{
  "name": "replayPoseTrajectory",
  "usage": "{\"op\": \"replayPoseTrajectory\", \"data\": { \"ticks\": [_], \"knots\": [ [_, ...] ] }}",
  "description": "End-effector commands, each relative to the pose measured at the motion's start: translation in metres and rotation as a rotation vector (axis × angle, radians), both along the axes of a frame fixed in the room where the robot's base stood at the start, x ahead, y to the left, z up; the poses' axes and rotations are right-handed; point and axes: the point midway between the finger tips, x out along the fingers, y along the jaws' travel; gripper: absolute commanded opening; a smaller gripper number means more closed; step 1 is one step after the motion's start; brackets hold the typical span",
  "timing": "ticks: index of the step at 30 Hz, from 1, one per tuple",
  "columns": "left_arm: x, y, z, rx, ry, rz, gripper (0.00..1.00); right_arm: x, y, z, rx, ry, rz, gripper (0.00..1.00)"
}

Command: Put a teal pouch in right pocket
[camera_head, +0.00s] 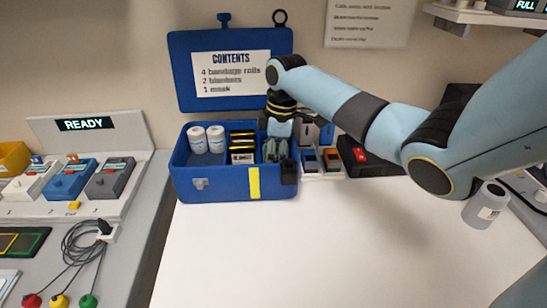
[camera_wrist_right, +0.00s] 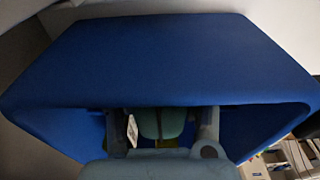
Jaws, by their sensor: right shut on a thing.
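The blue box (camera_head: 215,189) stands open at the back of the white table, its lid (camera_head: 185,60) raised behind it. My right gripper (camera_head: 277,150) reaches down into the right part of the box. In the right wrist view my right gripper (camera_wrist_right: 168,130) is shut on a teal pouch (camera_wrist_right: 172,121), with the box's blue walls (camera_wrist_right: 165,65) around it. The pouch's lower part is hidden, so I cannot tell whether it touches the box floor. My left gripper is not in view.
Two white rolls (camera_head: 206,139) stand in the box's left part, and yellow-black packets (camera_head: 242,150) lie in the middle. White bins (camera_head: 322,163) stand close to the box's right side. A grey bottle (camera_head: 485,205) stands at the right. The table's front is clear.

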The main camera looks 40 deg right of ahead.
Motion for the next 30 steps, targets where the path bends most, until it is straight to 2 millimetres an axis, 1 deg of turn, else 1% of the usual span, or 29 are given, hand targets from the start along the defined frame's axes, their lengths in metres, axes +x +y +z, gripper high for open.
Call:
{"op": "replayPoseTrajectory", "data": {
  "ticks": [9, 10, 16, 25, 28, 30],
  "knots": [
    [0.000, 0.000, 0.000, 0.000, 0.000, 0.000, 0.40, 0.000, 0.000, 0.000, 0.001, -0.001, 0.000, 0.00],
    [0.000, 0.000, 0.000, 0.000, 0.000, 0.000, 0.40, 0.000, 0.000, 0.000, 0.001, -0.001, 0.000, 0.39],
    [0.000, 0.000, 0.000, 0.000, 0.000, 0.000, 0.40, 0.000, 0.000, 0.000, 0.001, -0.001, 0.000, 0.65],
    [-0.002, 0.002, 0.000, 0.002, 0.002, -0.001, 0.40, 0.000, 0.000, 0.002, 0.000, -0.001, 0.000, 0.65],
    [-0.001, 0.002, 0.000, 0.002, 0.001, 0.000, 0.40, 0.000, -0.002, 0.012, -0.001, -0.003, 0.000, 0.65],
    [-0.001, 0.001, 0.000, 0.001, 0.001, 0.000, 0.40, -0.001, -0.003, 0.024, -0.003, -0.005, 0.001, 0.65]
  ]
}}
